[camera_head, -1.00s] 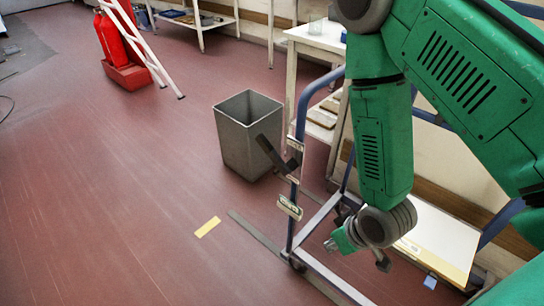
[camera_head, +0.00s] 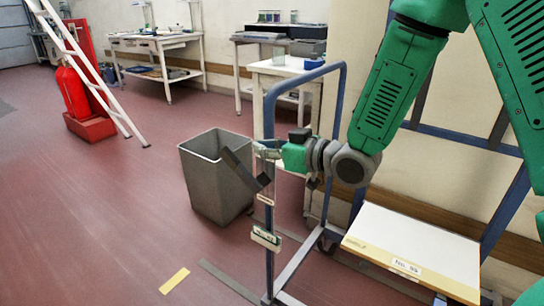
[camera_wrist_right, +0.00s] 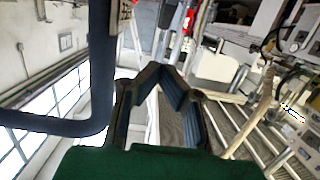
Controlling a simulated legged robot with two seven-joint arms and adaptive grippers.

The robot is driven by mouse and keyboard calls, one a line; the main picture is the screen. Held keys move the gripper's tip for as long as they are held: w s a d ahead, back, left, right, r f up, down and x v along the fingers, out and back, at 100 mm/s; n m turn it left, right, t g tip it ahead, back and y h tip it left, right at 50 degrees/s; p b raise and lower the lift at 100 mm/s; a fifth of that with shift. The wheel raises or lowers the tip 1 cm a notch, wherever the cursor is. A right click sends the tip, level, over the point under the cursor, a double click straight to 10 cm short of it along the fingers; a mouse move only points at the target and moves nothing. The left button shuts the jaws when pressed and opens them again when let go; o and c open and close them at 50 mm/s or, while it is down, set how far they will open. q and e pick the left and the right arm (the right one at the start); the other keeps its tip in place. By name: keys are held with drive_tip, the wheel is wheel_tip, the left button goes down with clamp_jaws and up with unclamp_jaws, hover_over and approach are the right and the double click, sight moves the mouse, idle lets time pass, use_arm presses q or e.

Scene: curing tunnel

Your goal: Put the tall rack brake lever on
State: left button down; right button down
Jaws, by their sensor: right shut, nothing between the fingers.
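The tall rack is a blue tube frame (camera_head: 269,110) on the right of the head view. Its brake lever (camera_head: 240,168) is a dark, bent piece beside the near post, its long arm slanting up to the left. My right gripper (camera_head: 264,150) is at that post, just above and right of the lever, with its fingers shut and empty. I cannot tell whether it touches the lever or post. In the wrist view, the fingers (camera_wrist_right: 165,72) meet at their tips beside the dark blue post (camera_wrist_right: 100,75). The lever is not clear there. My left gripper is not in view.
A grey bin (camera_head: 208,190) stands just behind the lever. The rack carries a white board (camera_head: 415,240) with a label. A label plate (camera_head: 266,238) is on the near post, below the lever. A white ladder (camera_head: 85,70) and red extinguisher (camera_head: 72,92) stand far left. The left floor is clear.

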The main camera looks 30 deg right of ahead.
sight(230, 153)
drive_tip(key=b+x, duration=0.1)
drive_tip(key=x, duration=0.3)
drive_tip(key=shift+f, duration=0.15)
drive_tip(key=shift+w+a+f+b, duration=0.25)
drive_tip(key=shift+w+f+b, duration=0.2)
drive_tip(key=shift+w+f, duration=0.3)
drive_tip(key=shift+w+a+f+b, duration=0.3)
drive_tip(key=shift+w+f+b, duration=0.15)
drive_tip(key=shift+w+f, duration=0.3)
drive_tip(key=shift+f, duration=0.1)
